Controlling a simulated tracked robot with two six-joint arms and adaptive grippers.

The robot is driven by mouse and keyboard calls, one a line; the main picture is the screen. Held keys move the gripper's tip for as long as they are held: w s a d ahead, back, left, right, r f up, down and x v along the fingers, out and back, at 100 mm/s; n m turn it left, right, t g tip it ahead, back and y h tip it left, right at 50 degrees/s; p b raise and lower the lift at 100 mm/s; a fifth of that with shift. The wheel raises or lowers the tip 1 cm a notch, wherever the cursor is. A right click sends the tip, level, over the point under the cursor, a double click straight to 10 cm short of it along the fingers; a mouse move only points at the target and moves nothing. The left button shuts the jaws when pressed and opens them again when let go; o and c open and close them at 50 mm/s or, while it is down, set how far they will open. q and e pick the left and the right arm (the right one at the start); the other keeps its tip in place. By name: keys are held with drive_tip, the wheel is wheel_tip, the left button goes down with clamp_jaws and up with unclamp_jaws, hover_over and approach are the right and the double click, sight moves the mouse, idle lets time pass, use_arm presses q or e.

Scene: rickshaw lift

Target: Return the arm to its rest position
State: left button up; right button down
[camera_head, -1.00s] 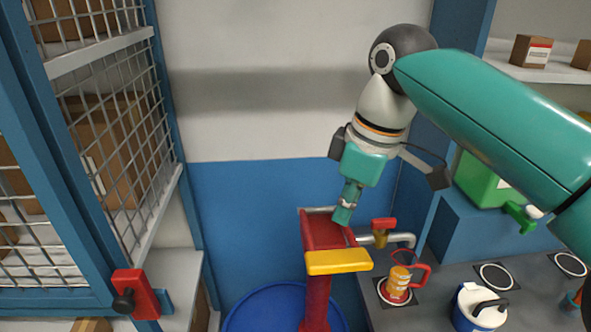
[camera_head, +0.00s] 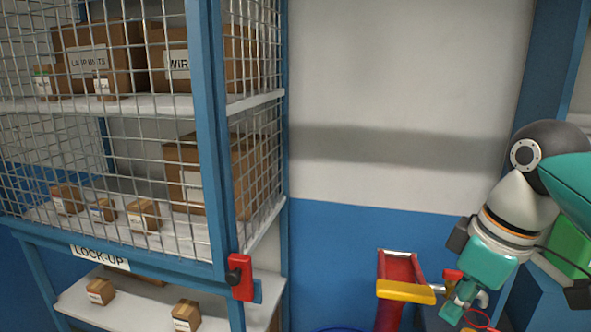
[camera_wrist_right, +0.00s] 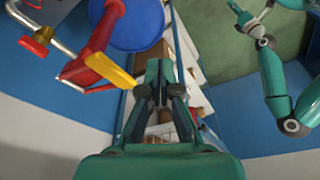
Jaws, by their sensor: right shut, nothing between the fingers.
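My right gripper (camera_head: 451,316) hangs low at the right of the head view, pointing down and left. It is shut and empty, just right of a red stand (camera_head: 398,270) with a yellow bar (camera_head: 405,292). In the right wrist view its fingers (camera_wrist_right: 160,82) come together at the middle with nothing held. The red stand and yellow bar (camera_wrist_right: 112,70) show there at the upper left, apart from the fingers. Part of my left arm (camera_wrist_right: 275,80) shows at the right of that view.
A blue mesh cage (camera_head: 207,130) with boxed shelves fills the left of the head view. A red latch (camera_head: 241,278) sits on its corner post. A small red valve handle (camera_head: 453,275) is close to my right gripper. The wall between is clear.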

drive_tip(key=w+a+f+m+y, duration=0.1)
drive_tip(key=w+a+f, duration=0.1)
drive_tip(key=f, duration=1)
drive_tip(key=w+a+f+m+g+b, duration=0.1)
drive_tip(key=w+a+f+m, duration=0.15)
drive_tip(key=f, duration=0.95)
drive_tip(key=w+a+f+m+y, duration=0.1)
drive_tip(key=a+f, duration=0.2)
drive_tip(key=f, duration=0.8)
drive_tip(key=s+a+f+m, duration=0.1)
drive_tip(key=s+f+m, duration=0.5)
drive_tip(key=s+f, duration=1.2)
wheel_tip(320, 180, down, 2)
drive_tip(key=shift+f+m+b, duration=0.15)
drive_tip(key=shift+m+b, duration=0.2)
drive_tip(key=c, duration=1.9)
unclamp_jaws()
drive_tip(key=shift+w+a, duration=0.1)
